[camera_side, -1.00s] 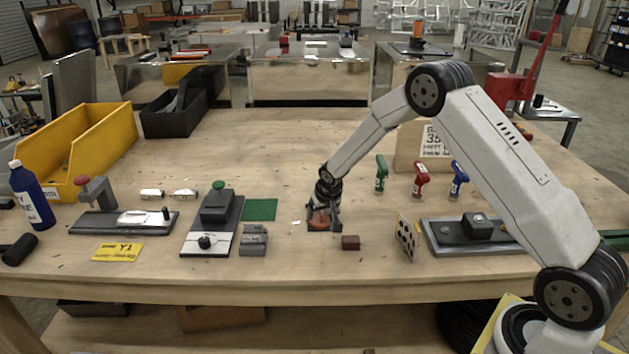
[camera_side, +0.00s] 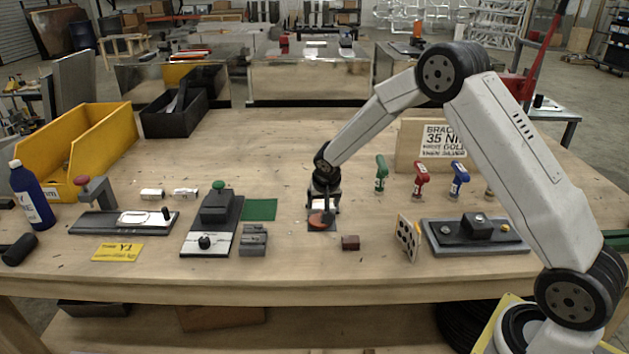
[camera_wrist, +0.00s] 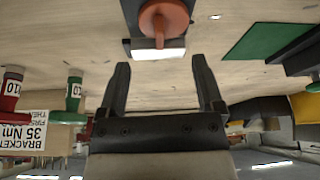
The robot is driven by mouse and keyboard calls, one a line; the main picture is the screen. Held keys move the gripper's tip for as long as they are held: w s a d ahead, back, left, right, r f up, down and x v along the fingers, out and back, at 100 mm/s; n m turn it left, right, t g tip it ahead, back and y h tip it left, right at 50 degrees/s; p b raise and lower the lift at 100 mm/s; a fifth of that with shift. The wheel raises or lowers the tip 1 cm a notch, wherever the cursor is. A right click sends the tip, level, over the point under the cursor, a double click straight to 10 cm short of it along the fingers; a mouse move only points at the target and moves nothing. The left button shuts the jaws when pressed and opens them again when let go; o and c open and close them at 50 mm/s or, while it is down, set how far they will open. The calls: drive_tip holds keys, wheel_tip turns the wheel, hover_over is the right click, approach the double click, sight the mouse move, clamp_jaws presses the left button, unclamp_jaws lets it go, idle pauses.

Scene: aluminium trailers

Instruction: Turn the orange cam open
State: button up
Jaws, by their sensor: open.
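The orange cam (camera_side: 321,218) is a round disc on a small dark base (camera_side: 318,229) in the middle of the bench. In the wrist view the cam (camera_wrist: 165,20) is at the top, with a short orange lever pointing down toward a white strip on the base. My gripper (camera_side: 320,205) is over the cam in the side view, close to it and partly in front of it. In the wrist view my gripper (camera_wrist: 162,85) has its two dark fingers spread apart with nothing between them. The cam lies beyond the fingertips; I cannot tell if anything touches.
A small brown block (camera_side: 350,242) lies right of the cam. A green mat (camera_side: 260,209) and a grey block (camera_side: 253,240) are to its left. Green, red and blue-handled tools (camera_side: 420,180) stand behind right. A holed upright plate (camera_side: 407,237) stands at the right.

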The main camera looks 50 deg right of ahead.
drive_tip(key=s+a+r+n+y, duration=0.1)
drive_tip(key=s+a+r+n, duration=0.1)
drive_tip(key=s, duration=0.6)
drive_tip(key=s+a+r+n+y, duration=0.1)
drive_tip(key=s+a+r+n, duration=0.1)
drive_tip(key=s+a, duration=0.3)
drive_tip(key=s+a+r+n+g, duration=0.1)
drive_tip(key=s+a+r+n, duration=0.1)
drive_tip(key=s, duration=0.9)
drive_tip(key=shift+s+a+r+n+y, duration=0.35)
drive_tip(key=shift+a+n, duration=0.25)
drive_tip(key=shift+a, duration=0.2)
drive_tip(key=shift+s+a+f, duration=0.1)
drive_tip(key=shift+s+a, duration=0.05)
drive_tip(key=shift+s, duration=0.45)
